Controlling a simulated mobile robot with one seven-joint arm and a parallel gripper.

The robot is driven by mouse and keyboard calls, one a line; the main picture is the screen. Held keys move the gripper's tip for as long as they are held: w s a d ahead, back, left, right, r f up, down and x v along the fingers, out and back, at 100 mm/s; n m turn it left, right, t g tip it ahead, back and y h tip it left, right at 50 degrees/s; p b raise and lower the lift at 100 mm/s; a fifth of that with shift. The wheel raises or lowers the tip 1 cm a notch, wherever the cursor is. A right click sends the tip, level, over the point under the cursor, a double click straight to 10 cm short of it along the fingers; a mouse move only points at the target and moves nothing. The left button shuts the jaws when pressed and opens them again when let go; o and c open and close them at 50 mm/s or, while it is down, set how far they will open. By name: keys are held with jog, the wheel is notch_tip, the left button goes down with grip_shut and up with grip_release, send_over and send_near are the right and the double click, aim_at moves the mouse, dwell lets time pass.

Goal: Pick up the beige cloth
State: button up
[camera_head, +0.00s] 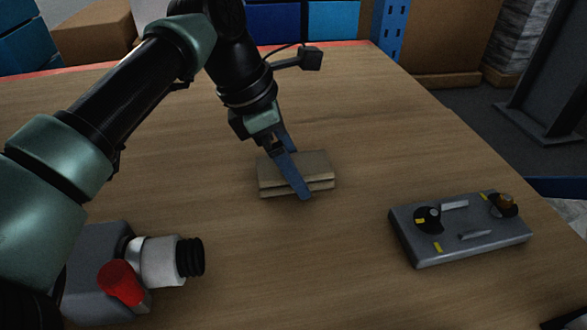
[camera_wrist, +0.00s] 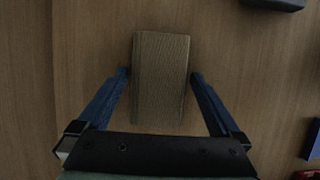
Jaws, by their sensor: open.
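The beige cloth (camera_head: 318,170) lies folded into a flat rectangular pad on the wooden table. My gripper (camera_head: 296,178) is over it, pointing down, with its blue fingers crossing in front of part of the cloth in the head view. In the wrist view the cloth (camera_wrist: 160,80) lies between the two blue fingers of my gripper (camera_wrist: 160,73), which are spread apart. A gap shows between each fingertip and the cloth's long sides there. I cannot tell how high the fingertips are above the table.
A grey panel with black knobs (camera_head: 460,228) lies to the right on the table. A grey device with a white and black nozzle and a red knob (camera_head: 122,283) stands at the front left. The wooden table (camera_head: 330,260) is bare around the cloth. Boxes stand beyond the far edge.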

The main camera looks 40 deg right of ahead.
jog(key=shift+f, duration=0.15)
jog(key=shift+c, duration=0.3)
jog(key=c, duration=1)
notch_tip(320, 180, up, 10)
jog(key=shift+r+p, duration=0.2)
jog(key=shift+p, duration=0.6)
jog(key=o, duration=0.8)
jog(key=shift+c, duration=0.2)
jog(key=c, duration=0.6)
jog(key=shift+s+f, duration=0.1)
jog(key=shift+s, duration=0.05)
